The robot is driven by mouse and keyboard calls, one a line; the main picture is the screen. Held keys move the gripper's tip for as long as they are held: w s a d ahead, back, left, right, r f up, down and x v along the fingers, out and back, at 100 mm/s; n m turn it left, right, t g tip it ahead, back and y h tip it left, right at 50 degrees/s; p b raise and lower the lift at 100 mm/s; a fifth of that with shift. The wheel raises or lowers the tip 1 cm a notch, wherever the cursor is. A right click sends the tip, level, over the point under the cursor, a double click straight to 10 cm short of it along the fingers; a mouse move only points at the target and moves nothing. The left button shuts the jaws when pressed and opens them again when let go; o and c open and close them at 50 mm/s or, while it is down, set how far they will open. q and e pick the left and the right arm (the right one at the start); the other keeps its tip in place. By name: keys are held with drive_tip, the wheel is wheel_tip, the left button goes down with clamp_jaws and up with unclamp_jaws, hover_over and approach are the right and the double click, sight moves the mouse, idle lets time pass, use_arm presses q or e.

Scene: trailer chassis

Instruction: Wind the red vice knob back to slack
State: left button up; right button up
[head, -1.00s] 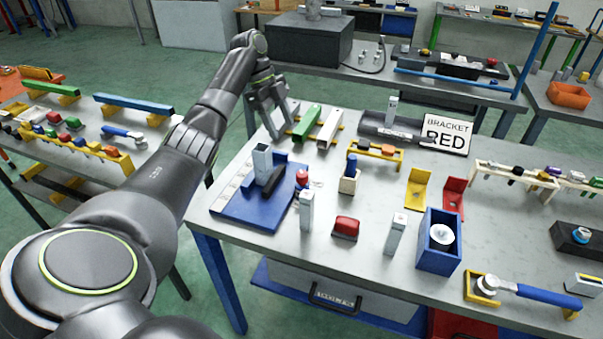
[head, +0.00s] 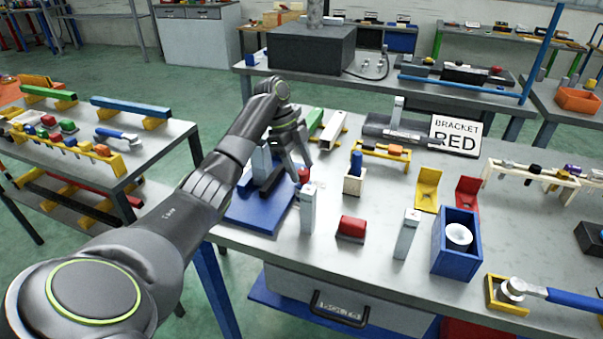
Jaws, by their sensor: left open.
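The red vice knob (head: 304,175) shows at the right side of the vice, which stands on a blue base plate (head: 250,217) at the table's left end. My left gripper (head: 298,168) is open, its fingers pointing down just above and beside the knob. I cannot tell whether a finger touches the knob. The gripper and wrist hide part of the vice's grey upright (head: 261,160) and dark jaw (head: 272,182). My right gripper is out of view.
A grey post (head: 307,212) stands close in front of the knob. A red block (head: 351,228), another post (head: 406,235) and a wooden holder with a blue peg (head: 355,175) stand to the right. Green and white bars (head: 330,128) lie behind.

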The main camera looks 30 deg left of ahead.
use_arm(q)
drive_tip(key=shift+d+f, duration=0.25)
drive_tip(key=shift+f, duration=0.25)
